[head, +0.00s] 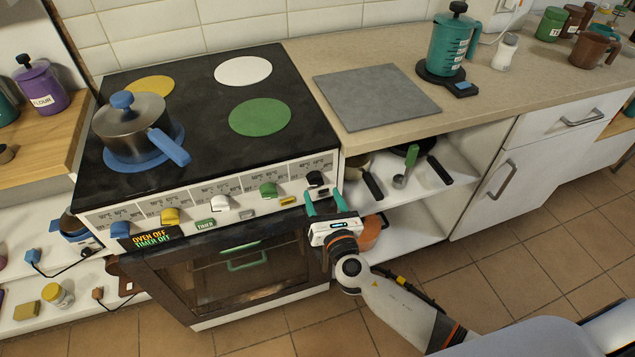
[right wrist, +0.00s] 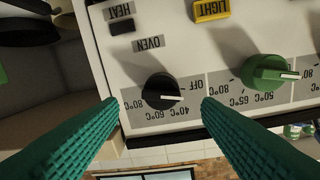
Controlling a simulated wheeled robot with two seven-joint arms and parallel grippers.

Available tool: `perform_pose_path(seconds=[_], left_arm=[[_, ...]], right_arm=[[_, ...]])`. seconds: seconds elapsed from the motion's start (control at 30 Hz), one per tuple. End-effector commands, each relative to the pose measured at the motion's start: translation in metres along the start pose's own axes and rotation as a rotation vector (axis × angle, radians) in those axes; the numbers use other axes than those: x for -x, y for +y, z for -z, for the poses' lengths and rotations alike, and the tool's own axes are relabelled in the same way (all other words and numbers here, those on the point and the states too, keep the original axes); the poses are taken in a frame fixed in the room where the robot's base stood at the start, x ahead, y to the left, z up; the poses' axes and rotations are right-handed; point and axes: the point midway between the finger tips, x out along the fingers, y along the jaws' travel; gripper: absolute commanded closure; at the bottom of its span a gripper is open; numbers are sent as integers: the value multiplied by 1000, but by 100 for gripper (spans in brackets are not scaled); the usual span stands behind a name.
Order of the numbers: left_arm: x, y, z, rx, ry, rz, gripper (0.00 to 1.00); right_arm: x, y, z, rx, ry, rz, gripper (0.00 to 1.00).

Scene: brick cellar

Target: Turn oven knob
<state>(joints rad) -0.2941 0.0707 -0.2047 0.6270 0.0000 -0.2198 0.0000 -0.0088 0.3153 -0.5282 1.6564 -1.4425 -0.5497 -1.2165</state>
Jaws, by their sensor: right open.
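The black oven knob (head: 315,178) is at the right end of the white control panel on the stove front. In the right wrist view the oven knob (right wrist: 162,92) sits by the "OVEN" label, and its white pointer line is at "OFF". My right gripper (head: 325,203) is open just in front of this knob. In the right wrist view its green fingers (right wrist: 160,108) stand either side of the knob, apart from it. The display (head: 152,237) reads "OVEN OFF" and "TIMER OFF". My left gripper is not in view.
A green knob (right wrist: 268,72) is beside the oven knob, with white, yellow and blue knobs farther along. The oven door (head: 235,275) with a green handle is below. A pot (head: 133,128) stands on the blue burner. Open shelves (head: 415,185) are to the right.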

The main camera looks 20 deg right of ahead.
Motion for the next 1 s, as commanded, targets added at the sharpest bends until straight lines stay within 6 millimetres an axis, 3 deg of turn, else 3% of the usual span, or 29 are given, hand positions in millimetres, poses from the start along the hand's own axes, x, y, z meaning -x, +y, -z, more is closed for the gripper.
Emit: perform_pose_path(seconds=[0.1,0.3,0.67,0.93,1.0], left_arm=[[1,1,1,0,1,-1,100],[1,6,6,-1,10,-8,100],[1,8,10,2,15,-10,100],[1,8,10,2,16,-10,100],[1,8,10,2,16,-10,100]], right_arm=[[-23,0,1,-1,1,-1,41],[-46,0,-1,-2,-1,-1,41],[-51,0,-1,-3,-2,-1,41],[-51,0,-1,-3,-2,-1,82],[-51,0,-1,-3,-2,-1,85]])
